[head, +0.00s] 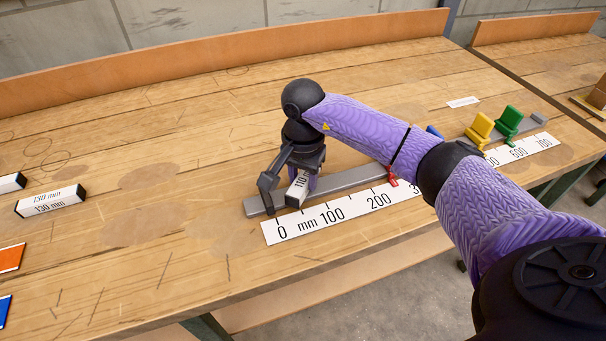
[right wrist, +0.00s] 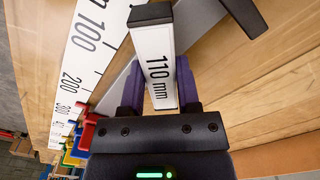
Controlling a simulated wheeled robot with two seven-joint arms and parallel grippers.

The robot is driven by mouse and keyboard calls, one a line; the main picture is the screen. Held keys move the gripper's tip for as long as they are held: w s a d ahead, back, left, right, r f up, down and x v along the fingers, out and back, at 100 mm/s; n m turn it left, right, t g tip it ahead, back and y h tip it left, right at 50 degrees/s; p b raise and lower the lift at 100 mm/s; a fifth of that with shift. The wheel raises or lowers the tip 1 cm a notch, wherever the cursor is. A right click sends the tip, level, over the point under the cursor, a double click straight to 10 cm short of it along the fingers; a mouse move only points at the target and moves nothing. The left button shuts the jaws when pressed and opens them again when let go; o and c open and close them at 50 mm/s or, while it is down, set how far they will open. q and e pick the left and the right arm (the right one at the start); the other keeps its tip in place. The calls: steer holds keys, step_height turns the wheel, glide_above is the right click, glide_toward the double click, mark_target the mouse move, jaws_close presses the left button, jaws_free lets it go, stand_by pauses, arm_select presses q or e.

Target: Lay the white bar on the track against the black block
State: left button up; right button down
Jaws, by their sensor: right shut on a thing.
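My right gripper (head: 304,180) is shut on the white bar marked 110 mm (right wrist: 158,60), which has a dark end cap. In the head view the bar (head: 298,188) is partly hidden by the gripper and sits over or at the zero end of the grey track (head: 345,181). A black upright block (head: 267,188) stands at the track's left end, left of the bar; a gap seems to show between them. In the right wrist view a black piece (right wrist: 243,14) is apart from the bar. Whether the bar touches the track is unclear. My left gripper is out of view.
A white millimetre scale (head: 350,207) runs along the track's front. A red pointer (head: 391,176), a yellow piece (head: 480,128) and a green piece (head: 508,120) sit farther right. A 130 mm bar (head: 50,201) lies at the left. The bench between is clear.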

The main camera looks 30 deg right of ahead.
steer(key=shift+f+b, duration=0.3)
steer(key=shift+f, duration=0.2)
steer(key=shift+c, duration=1.3)
jaws_free()
